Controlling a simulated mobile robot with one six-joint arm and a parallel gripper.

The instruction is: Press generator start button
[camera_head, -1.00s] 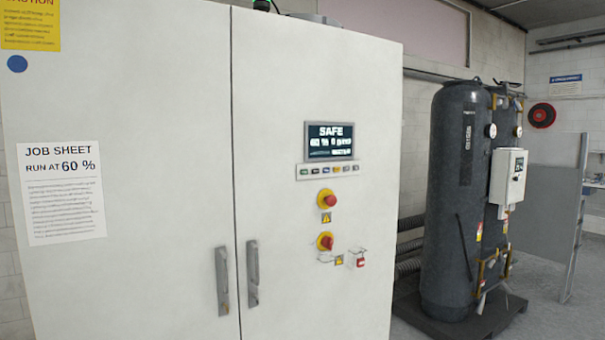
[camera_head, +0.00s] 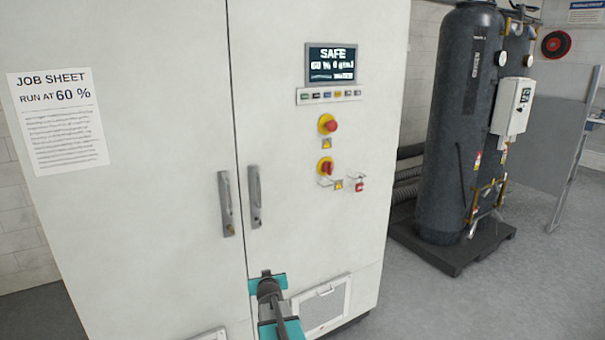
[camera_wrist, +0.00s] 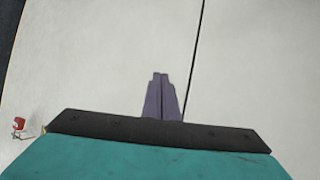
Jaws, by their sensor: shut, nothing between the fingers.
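The white cabinet (camera_head: 310,215) carries a dark display (camera_head: 331,64) reading SAFE and 60 %. Below it is a row of small coloured buttons (camera_head: 331,95); their labels are too small to read, so I cannot tell which is generator start. Under the row are a red mushroom button (camera_head: 330,126) on yellow and a red rotary switch (camera_head: 326,168) on yellow. My gripper (camera_wrist: 162,76) shows shut and empty in the wrist view, in front of the white cabinet face. In the head view my teal and dark arm end stands low before the cabinet, well below the buttons.
A red padlock (camera_head: 360,186) hangs beside the rotary switch. Two grey door handles (camera_head: 254,197) stick out left of the controls. A job sheet (camera_head: 60,120) on the left door says run at 60 %. Dark tanks (camera_head: 455,130) stand at right, with open floor before them.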

